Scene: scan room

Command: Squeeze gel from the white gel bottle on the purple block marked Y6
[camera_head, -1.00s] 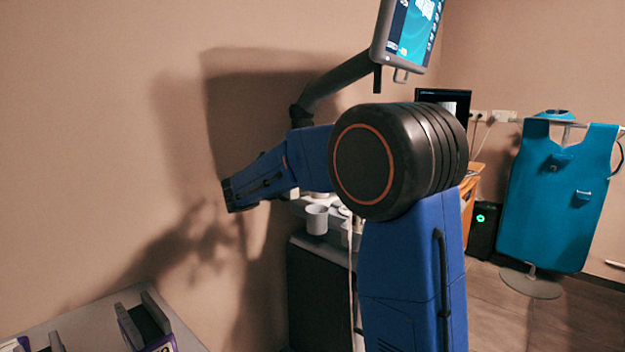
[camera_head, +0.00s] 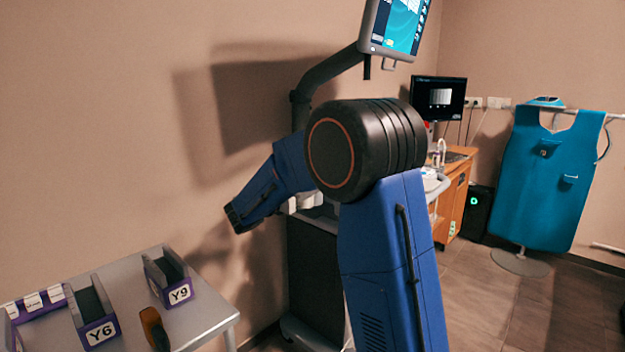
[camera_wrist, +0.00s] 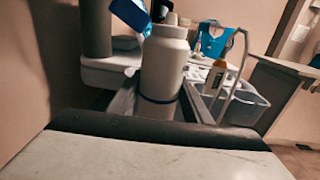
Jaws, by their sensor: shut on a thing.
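The purple block marked Y6 (camera_head: 98,331) stands on the light table at the lower left of the head view, with a dark channel between grey walls on top. In the wrist view the white gel bottle (camera_wrist: 164,66) stands upright in the picture, between the fingers of my gripper (camera_wrist: 160,103). My gripper is shut on the bottle. The bottle's lower end is hidden behind a dark edge, and its top is near a blue part.
A purple block marked Y9 (camera_head: 178,292) stands right of Y6, and a purple piece with white labels (camera_head: 36,301) lies left. A brown and black object (camera_head: 153,328) lies between Y6 and Y9. A monitor on an arm (camera_head: 398,27) hangs above. A grey basket (camera_wrist: 240,102) shows in the wrist view.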

